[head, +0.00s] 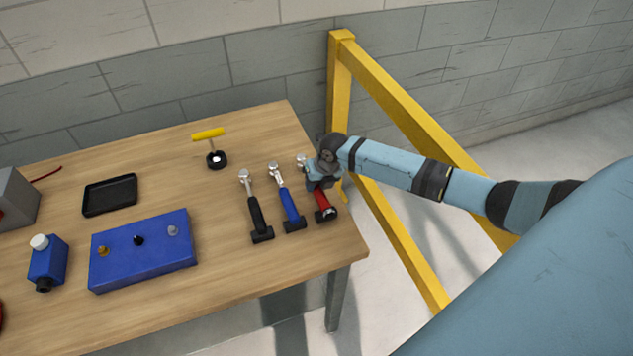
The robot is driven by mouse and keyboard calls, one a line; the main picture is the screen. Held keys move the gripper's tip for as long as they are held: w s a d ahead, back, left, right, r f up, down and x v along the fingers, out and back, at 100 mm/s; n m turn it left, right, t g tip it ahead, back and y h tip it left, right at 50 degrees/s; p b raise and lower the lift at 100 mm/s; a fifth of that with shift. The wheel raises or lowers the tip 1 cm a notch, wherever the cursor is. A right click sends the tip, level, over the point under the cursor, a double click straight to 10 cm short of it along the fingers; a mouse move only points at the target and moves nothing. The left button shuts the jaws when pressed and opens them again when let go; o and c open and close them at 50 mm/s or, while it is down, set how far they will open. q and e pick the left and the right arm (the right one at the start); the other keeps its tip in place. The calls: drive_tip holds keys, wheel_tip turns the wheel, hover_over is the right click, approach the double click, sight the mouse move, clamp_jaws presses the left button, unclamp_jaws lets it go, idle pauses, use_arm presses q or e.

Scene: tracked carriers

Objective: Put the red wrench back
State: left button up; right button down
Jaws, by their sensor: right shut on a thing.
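The red wrench (324,204) lies along the right end of the wooden table (275,130), in line with two other wrenches. Its silver head shows at the far end and its red handle with a dark end points to the front. My right gripper (318,182) is over its middle and shut on it, hiding part of the shaft. I cannot tell whether the wrench touches the table. A blue-handled wrench (288,205) and a black-handled wrench (255,212) lie to its left. My left gripper is not in view.
A blue box with knobs (145,262), a blue bottle (48,262), a black tray (110,196) and a yellow-handled tool (209,134) on a dark round base stand to the left. A yellow railing (400,115) runs close behind the table's right edge. Bare wood separates the box and wrenches.

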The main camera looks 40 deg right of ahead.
drive_tip(key=shift+f+b, duration=0.25)
drive_tip(key=shift+b, duration=0.05)
drive_tip(key=c, duration=1.1)
unclamp_jaws()
drive_tip(key=shift+s, duration=0.1)
drive_tip(key=shift+o, duration=1.4)
drive_tip(key=shift+f, duration=0.15)
